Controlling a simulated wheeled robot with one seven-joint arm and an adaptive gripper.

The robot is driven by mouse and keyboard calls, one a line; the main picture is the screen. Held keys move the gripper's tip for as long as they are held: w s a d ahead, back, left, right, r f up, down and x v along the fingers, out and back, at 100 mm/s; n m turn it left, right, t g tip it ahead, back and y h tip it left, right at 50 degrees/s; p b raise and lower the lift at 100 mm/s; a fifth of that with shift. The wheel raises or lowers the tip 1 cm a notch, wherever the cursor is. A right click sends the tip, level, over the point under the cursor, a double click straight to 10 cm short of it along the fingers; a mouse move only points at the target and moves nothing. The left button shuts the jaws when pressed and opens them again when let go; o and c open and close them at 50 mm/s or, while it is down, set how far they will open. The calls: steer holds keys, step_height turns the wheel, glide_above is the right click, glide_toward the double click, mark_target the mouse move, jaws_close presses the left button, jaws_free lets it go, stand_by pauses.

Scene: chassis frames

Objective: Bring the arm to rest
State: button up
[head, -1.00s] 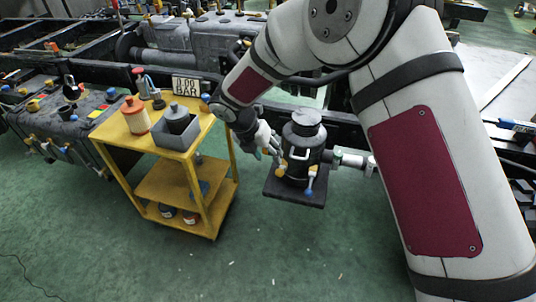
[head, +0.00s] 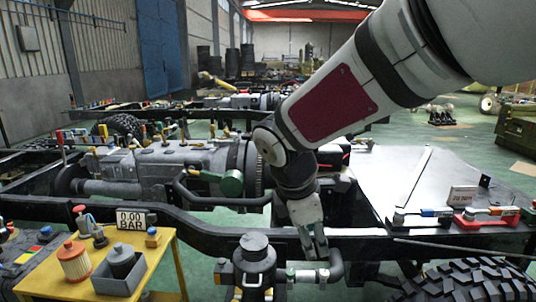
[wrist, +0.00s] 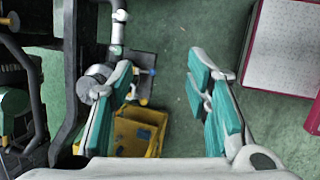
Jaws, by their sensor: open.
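My gripper (head: 314,248) hangs from my arm, pointing down, right of the black canister (head: 254,262) in the head view. It overlaps the pipe there, and I cannot tell whether they touch. In the wrist view my gripper (wrist: 160,72) is open, with teal pads wide apart and nothing between them. A round grey part (wrist: 97,80) shows close beside the left finger. My arm reaches down from the upper right in the head view.
A yellow cart (head: 165,262) with a red-orange canister (head: 73,262), a grey bin (head: 119,280) and a BAR display (head: 131,219) stands at left. The dark chassis rail (head: 400,246) runs behind my gripper. A tyre (head: 475,282) is at lower right.

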steer(key=s+d+r+m+y+p, duration=0.1)
steer(key=s+d+r+m, duration=0.2)
steer(key=s+m, duration=0.3)
steer(key=s+d+r+m+y+p, duration=0.1)
steer(key=s+d+r+m+p, duration=0.1)
steer(key=s+m, duration=0.4)
steer(key=s+d+r+m+t+y+p, duration=0.1)
steer(key=s+d+r+m, duration=0.3)
steer(key=s, duration=0.9)
steer(key=d+m+p, duration=0.1)
steer(key=m, duration=0.2)
steer(key=shift+s+d+r, duration=0.15)
steer(key=shift+d+r, duration=0.15)
steer(key=shift+d, duration=0.1)
steer(key=shift+a, duration=0.1)
